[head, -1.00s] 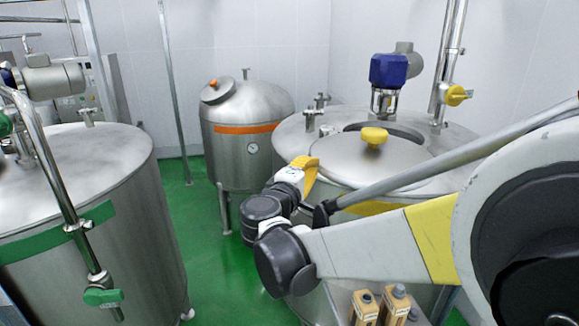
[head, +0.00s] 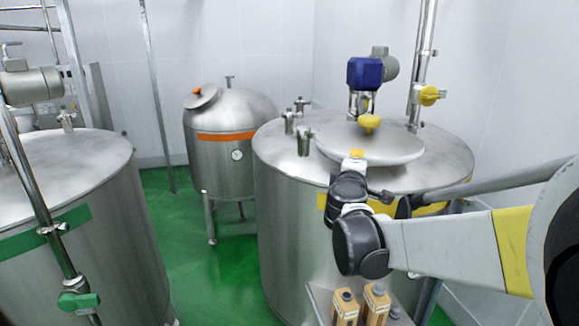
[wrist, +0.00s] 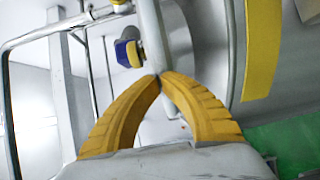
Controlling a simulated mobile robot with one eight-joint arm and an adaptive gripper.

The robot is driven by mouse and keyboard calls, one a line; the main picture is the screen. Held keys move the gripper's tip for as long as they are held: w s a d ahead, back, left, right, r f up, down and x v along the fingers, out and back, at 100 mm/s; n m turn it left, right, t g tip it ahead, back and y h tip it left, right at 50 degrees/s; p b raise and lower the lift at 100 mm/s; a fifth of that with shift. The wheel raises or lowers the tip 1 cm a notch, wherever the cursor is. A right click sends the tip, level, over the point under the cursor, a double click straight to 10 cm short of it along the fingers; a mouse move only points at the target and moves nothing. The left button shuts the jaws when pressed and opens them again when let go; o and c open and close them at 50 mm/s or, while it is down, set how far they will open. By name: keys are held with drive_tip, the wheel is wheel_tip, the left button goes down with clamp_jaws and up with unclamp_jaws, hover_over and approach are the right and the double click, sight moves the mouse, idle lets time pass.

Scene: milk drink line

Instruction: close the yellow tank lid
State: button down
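The yellow tank lid (head: 385,149) is a pale round disc with a yellow knob (head: 369,122) on top. In the head view it lies over the top of the steel tank (head: 285,200) with the yellow band, and no gap of the opening shows. Whether it is fully seated I cannot tell. My gripper (head: 357,154) is at the lid's front edge, partly hidden by my wrist. In the wrist view its yellow fingers (wrist: 160,76) meet at the tips, with nothing seen between them. The fingertips overlap a pale curved edge; contact is unclear.
A blue motor (head: 364,73) stands behind the lid, beside a pipe with a yellow valve (head: 430,96). Short fittings (head: 304,140) rise left of the lid. Cartons (head: 374,303) stand low in front. An orange-banded tank (head: 238,110) and a green-banded tank (head: 95,190) stand left.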

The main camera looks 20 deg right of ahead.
drive_tip(key=w+d+b, duration=0.1)
drive_tip(key=d, duration=0.3)
drive_tip(key=w+d, duration=0.2)
drive_tip(key=d, duration=0.2)
drive_tip(key=w+d+b, duration=0.1)
drive_tip(key=d, duration=0.3)
drive_tip(key=shift+w+b, duration=0.3)
drive_tip(key=shift+x, duration=0.8)
drive_tip(key=shift+s+d, duration=0.1)
drive_tip(key=shift+s, duration=0.15)
